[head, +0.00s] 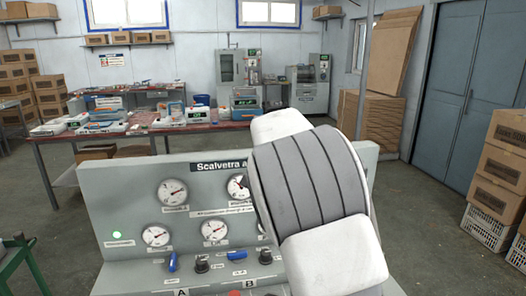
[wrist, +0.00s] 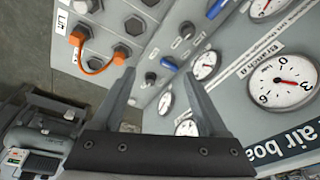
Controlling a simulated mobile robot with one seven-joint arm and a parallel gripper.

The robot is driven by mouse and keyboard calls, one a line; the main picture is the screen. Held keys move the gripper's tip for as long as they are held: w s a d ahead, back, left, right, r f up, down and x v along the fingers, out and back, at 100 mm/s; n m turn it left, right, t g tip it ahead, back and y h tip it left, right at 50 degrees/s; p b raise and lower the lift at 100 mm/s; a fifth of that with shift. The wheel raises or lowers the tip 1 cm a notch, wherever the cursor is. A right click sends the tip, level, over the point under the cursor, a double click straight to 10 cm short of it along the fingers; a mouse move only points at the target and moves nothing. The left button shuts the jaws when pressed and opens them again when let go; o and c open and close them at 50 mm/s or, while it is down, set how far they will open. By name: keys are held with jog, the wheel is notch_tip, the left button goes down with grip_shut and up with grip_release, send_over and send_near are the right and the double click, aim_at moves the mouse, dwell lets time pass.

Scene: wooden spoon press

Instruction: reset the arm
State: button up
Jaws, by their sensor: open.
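My gripper (wrist: 158,85) shows in the wrist view with its two fingers spread and nothing between them. It points toward the grey control panel (head: 125,205), which looks tilted in that view. I cannot tell how far the fingertips are from the panel. In the head view my arm's white and grey links cover the panel's right part, and the gripper is hidden. The panel carries several round gauges (head: 173,192), a lit green lamp (head: 117,235), a blue lever (head: 172,262) and a black knob (head: 202,264).
An orange hose (wrist: 84,58) loops between fittings near a "Lift" label. A dark machine (wrist: 45,130) is at lower left in the wrist view. Behind the panel stands a red-topped workbench (head: 150,128) with equipment. Cardboard boxes (head: 497,160) stand at right; the floor before the blue doors (head: 450,80) is clear.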

jog(key=s+d+r+n+y, duration=0.1)
jog(key=s+d+r, duration=0.2)
jog(key=s, duration=0.3)
jog(key=s+d+r+n+t+y, duration=0.1)
jog(key=s+d+r+n, duration=0.15)
jog(key=s, duration=0.25)
jog(key=s+d+r+n+y, duration=0.1)
jog(key=s+d+r, duration=0.15)
jog(key=s, duration=0.35)
jog(key=s+d+f+n+t, duration=0.1)
jog(key=s+f+n, duration=0.1)
jog(key=s, duration=0.6)
jog(key=s+d+f+n+t+h, duration=0.1)
jog(key=s+n, duration=0.2)
jog(key=s, duration=0.5)
jog(key=shift+s+d+f+n+t, duration=0.15)
jog(key=shift+s+f+n+t, duration=0.15)
jog(key=shift+f+n, duration=0.05)
